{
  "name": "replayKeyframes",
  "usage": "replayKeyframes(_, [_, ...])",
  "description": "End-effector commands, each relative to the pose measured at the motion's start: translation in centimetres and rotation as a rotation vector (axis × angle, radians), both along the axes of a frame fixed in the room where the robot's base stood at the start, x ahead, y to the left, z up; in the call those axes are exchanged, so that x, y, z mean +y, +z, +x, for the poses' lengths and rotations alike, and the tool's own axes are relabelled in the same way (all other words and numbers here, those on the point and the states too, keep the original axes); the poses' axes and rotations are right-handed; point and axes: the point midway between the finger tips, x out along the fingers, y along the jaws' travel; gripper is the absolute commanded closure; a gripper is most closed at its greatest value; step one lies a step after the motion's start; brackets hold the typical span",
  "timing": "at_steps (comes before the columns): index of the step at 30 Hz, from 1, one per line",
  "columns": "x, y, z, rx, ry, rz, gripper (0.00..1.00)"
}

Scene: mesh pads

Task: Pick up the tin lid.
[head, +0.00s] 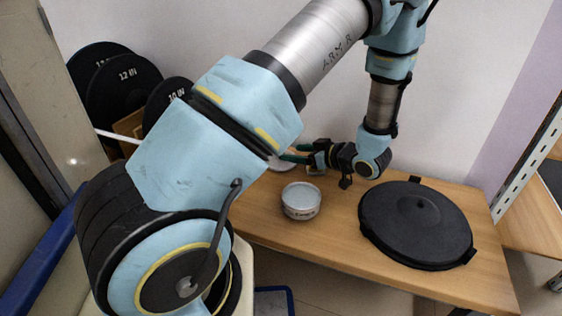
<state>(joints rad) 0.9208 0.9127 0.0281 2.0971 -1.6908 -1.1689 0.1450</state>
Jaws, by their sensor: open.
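A pale round disc (281,166), which looks like the tin lid, lies on the wooden table, left of and behind the tin. My own arm link hides part of it on the left. A short round tin (301,203) with a pale grey top and dark print on its side stands upright on the table. My gripper (286,154) points left with its teal fingers just above the disc. The fingers are open. My arm partly hides the fingertips, so I cannot tell whether they touch the disc.
A large black round pad (415,225) with lugs at its rim lies on the right of the table (335,235). Black discs marked in inches (120,85) stand at the back left. A white wall closes the back. A shelf (535,225) stands at the right.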

Motion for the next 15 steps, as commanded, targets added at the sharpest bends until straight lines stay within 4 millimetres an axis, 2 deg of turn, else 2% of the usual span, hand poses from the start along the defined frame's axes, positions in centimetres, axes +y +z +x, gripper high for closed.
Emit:
replayKeyframes(9, [2.9,-1.7,2.8,0.001,0.002,-0.001,0.33])
replayKeyframes(15, [3.2,-1.7,3.2,0.0,-0.001,-0.001,0.33])
